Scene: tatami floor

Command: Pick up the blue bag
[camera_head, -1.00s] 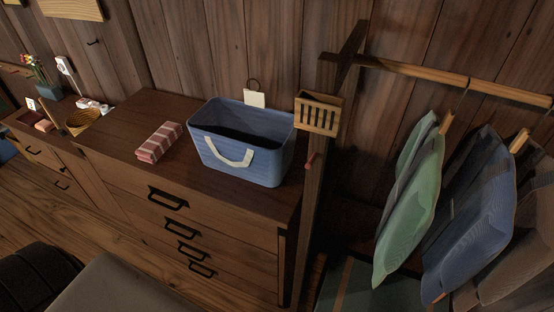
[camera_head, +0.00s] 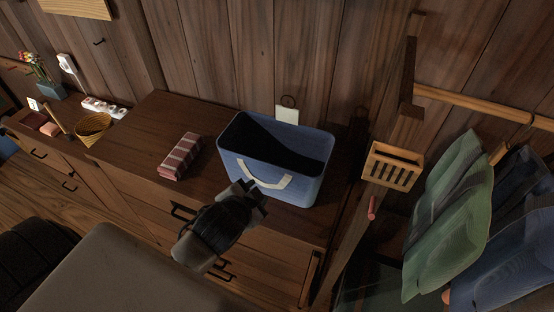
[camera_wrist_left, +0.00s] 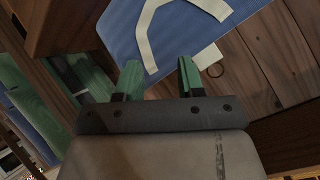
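The blue bag (camera_head: 300,182) stands upright on the dresser, open at the top, with a white strap handle (camera_head: 266,182) on its front. In the left wrist view, the bag (camera_wrist_left: 185,45) and its handle (camera_wrist_left: 150,40) fill the upper middle. My left gripper (camera_head: 255,190) is in front of the bag, just below the handle. In the left wrist view, its two green fingertips (camera_wrist_left: 159,74) are apart with nothing between them. Whether it touches the bag is unclear. My right gripper is out of view.
A red striped folded cloth (camera_head: 180,156) lies on the dresser (camera_head: 150,115) left of the bag. A wooden post carries a slatted box (camera_head: 393,167) at the right, beside hanging clothes (camera_head: 450,220). A woven basket (camera_head: 92,128) sits further left.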

